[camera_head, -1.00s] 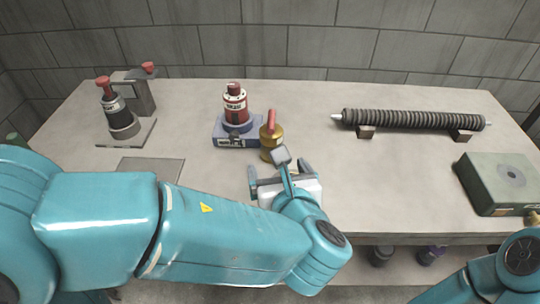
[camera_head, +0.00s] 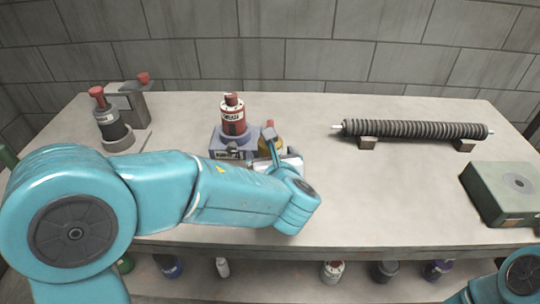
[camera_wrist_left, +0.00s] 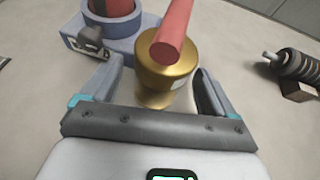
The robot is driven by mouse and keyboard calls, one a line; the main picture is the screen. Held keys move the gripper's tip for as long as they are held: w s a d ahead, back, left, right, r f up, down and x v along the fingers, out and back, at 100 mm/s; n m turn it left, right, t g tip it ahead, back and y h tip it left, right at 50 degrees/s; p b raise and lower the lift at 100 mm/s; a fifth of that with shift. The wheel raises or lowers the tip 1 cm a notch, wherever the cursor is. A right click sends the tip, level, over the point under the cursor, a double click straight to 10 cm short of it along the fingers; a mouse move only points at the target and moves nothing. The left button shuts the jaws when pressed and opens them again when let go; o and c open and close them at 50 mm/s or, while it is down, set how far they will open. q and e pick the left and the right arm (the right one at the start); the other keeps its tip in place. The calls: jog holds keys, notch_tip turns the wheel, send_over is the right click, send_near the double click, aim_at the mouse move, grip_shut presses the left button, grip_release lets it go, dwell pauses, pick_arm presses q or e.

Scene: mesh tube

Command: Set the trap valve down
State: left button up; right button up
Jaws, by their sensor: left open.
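The trap valve, a brass body (camera_wrist_left: 165,78) with a red handle (camera_wrist_left: 175,32), stands upright on the table in the left wrist view. In the head view its brass body (camera_head: 272,148) is mostly hidden behind my left gripper (camera_head: 272,150). In the left wrist view my left gripper (camera_wrist_left: 160,90) is open, with one finger on each side of the brass body and a visible gap to the right finger. Only a teal link of my right arm shows at the lower right of the head view; its gripper is out of view.
A red bottle (camera_head: 233,118) on a blue-grey base (camera_head: 222,143) stands close behind and left of the valve. A dark red-capped bottle (camera_head: 112,128) is at the far left. A ribbed tube (camera_head: 415,130) lies on supports, and a green box (camera_head: 500,192) sits right.

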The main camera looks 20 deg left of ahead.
pick_arm(q)
jog(key=shift+x, duration=1)
jog(key=shift+r, duration=0.15)
jog(key=c, duration=1.3)
